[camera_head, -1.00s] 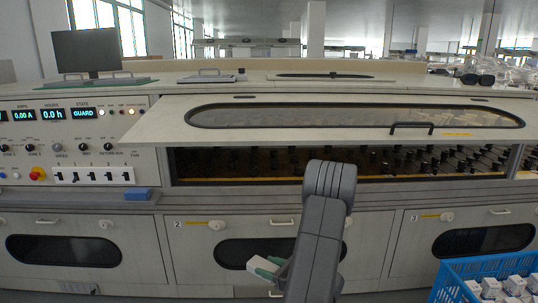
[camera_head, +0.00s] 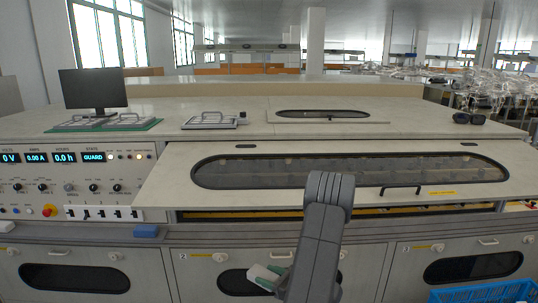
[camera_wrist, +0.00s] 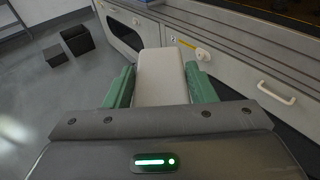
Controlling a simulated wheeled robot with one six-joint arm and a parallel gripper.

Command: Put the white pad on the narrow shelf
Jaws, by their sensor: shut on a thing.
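My gripper (camera_head: 267,277) is low in front of the machine's lower doors, partly hidden by my own arm. In the wrist view its green fingers (camera_wrist: 160,88) are shut on the white pad (camera_wrist: 160,66), one on each side. The pad is a pale flat block pointing away from my wrist. In the head view the pad (camera_head: 259,272) shows only in part. A narrow grey ledge (camera_head: 95,239) runs along the machine front above the lower doors, and seems to be the narrow shelf. My gripper is below it and apart from it.
A blue block (camera_head: 146,231) sits on the ledge at the left, below the switches. A tilted lid (camera_head: 350,172) with a long window overhangs the middle. A blue crate (camera_head: 485,292) stands at lower right. Dark boxes (camera_wrist: 77,40) are on the floor.

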